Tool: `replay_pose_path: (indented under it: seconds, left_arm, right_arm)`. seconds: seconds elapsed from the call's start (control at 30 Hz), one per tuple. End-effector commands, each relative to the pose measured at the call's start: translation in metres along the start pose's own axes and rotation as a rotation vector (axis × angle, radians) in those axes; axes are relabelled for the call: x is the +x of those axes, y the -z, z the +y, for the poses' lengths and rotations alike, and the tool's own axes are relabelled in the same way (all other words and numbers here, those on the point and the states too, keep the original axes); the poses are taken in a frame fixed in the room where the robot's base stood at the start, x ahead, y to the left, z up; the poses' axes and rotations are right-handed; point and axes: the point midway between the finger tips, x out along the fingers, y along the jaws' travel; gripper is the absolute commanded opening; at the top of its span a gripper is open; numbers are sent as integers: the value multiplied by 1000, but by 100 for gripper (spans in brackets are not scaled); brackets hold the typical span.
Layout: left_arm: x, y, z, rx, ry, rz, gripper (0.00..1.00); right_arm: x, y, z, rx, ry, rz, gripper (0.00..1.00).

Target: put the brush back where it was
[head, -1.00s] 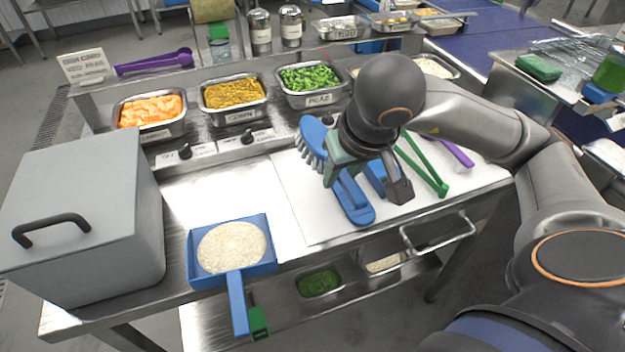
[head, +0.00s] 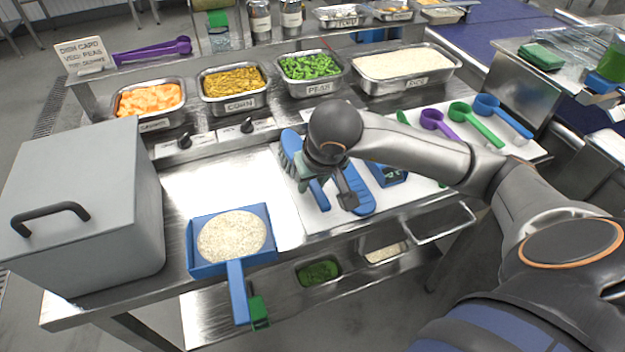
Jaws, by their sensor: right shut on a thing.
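The blue brush (head: 289,143) is in the middle of the head view, its pale bristles on the left side. My right gripper (head: 326,190) is shut on its handle, over the left part of a white board (head: 289,206). The gripper and wrist hide part of the brush. I cannot tell whether the brush touches the board. A long flat blue piece (head: 360,196) lies on the board just right of the gripper. My left gripper is not in view.
A blue dustpan (head: 203,268) of rice is at the front edge, beside a large grey lidded box (head: 75,210). Food pans (head: 234,108) line the back. A small blue box (head: 393,177) and colored scoops (head: 470,118) are on the right. Bare steel lies left of the board.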

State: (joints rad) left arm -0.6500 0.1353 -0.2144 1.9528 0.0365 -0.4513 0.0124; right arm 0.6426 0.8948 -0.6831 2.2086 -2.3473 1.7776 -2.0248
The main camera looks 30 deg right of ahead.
Motion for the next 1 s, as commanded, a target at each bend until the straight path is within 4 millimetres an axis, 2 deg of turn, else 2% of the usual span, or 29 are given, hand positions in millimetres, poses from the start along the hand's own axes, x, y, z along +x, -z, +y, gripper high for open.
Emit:
replay_pose_path:
  seconds: [0.2, 0.23, 0.47, 0.83, 1.0]
  left_arm:
    - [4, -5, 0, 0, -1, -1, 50]
    - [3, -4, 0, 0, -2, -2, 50]
    - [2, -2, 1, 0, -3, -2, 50]
    - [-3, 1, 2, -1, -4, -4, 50]
    - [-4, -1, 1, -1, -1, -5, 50]
  right_arm:
    - [4, -2, 0, 0, 0, 2, 0]
    - [3, -1, 0, 0, 0, 0, 34]
    - [2, -1, 0, 0, 0, 0, 60]
    - [-3, 1, 0, 1, 0, -1, 62]
    - [-31, 2, 0, -1, 1, 8, 62]
